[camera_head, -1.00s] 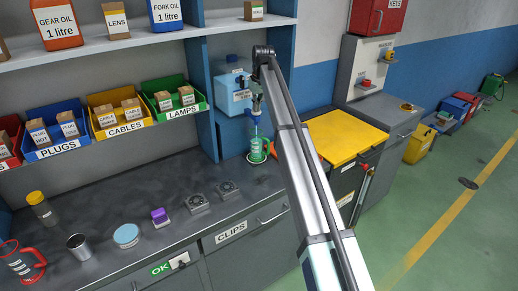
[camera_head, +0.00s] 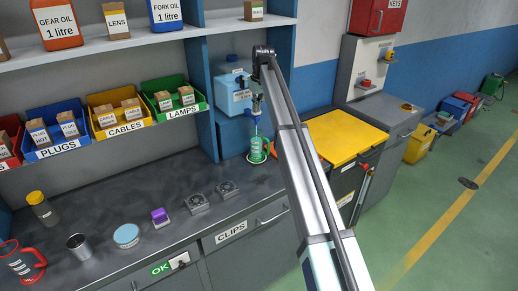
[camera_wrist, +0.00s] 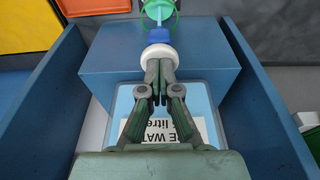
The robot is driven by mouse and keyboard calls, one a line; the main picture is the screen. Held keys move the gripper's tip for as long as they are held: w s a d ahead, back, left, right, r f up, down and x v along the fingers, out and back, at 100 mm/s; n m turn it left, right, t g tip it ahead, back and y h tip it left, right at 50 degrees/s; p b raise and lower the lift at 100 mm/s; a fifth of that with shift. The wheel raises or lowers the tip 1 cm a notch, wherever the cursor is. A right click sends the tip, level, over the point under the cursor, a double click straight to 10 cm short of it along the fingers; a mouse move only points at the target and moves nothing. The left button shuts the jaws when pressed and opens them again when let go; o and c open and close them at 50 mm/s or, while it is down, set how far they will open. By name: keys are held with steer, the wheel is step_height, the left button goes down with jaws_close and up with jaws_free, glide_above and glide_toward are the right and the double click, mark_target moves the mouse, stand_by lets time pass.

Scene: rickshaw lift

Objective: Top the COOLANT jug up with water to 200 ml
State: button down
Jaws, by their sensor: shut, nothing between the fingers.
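The green jug (camera_head: 258,151) stands on the bench at the back, below the tap of the blue water container (camera_head: 226,93). Its label is too small to read, and so is its level. A thin pale-blue stream (camera_head: 256,130) runs down into it. In the wrist view, the blue tap (camera_wrist: 158,37) with a white ring sits above the green jug rim (camera_wrist: 175,14), and the pale stream lies inside that rim. My gripper (camera_wrist: 157,75) is shut and empty, its fingertips at the white ring. The container's label is partly hidden behind the fingers.
A red-handled clear jug (camera_head: 20,262), a metal cup (camera_head: 79,246), a pale-blue round tub (camera_head: 126,235) and a purple item (camera_head: 160,217) stand on the bench (camera_head: 100,195). Blue shelf walls (camera_wrist: 270,110) flank my gripper closely. A yellow-topped cabinet (camera_head: 345,137) is to the right.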

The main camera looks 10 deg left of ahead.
steer(key=shift+r+p, duration=1.35)
steer(key=shift+r, duration=1.7)
